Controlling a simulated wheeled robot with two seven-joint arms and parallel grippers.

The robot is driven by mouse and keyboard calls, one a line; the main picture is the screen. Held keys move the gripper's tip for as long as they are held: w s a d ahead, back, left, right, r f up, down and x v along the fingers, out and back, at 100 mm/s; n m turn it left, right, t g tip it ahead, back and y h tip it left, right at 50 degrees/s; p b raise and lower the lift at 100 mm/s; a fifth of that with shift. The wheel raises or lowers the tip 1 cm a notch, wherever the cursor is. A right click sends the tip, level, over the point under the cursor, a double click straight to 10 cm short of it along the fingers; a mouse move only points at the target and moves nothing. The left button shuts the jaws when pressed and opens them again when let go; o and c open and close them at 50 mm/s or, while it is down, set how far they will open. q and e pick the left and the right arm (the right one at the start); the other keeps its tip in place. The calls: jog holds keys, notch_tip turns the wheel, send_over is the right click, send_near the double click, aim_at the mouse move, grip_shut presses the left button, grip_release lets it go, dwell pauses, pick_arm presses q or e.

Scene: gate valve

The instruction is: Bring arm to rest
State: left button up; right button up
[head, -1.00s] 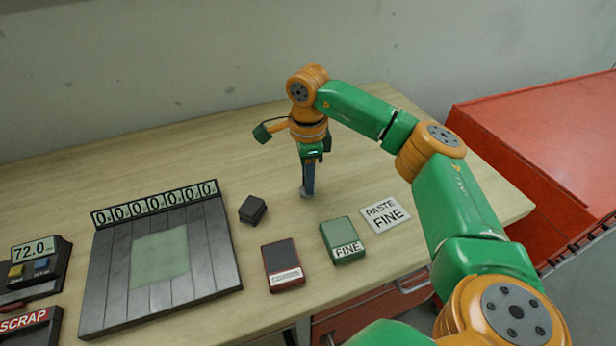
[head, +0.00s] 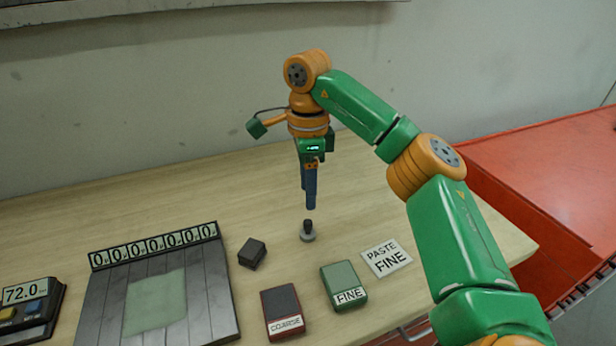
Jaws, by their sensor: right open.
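My right gripper (head: 310,204) points down above the wooden table, with its blue fingers a little above a small dark knob on a grey round base (head: 308,232). The fingers hold nothing, and a small space shows between them and the knob. The gap between the fingers is hard to see from this side. My right arm reaches in from the right, bent over the table. My left gripper is not in view.
On the table (head: 180,180) are a dark block (head: 252,253), a red-and-black COARSE box (head: 285,310), a green FINE box (head: 343,285) and a PASTE FINE card (head: 386,258). A slatted plate with a number display (head: 205,290) is left. A red cabinet (head: 560,180) stands right.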

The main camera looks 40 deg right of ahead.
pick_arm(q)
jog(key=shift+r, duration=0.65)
pick_arm(e)
notch_tip(320, 180, up, 2)
jog(key=shift+r, duration=0.25)
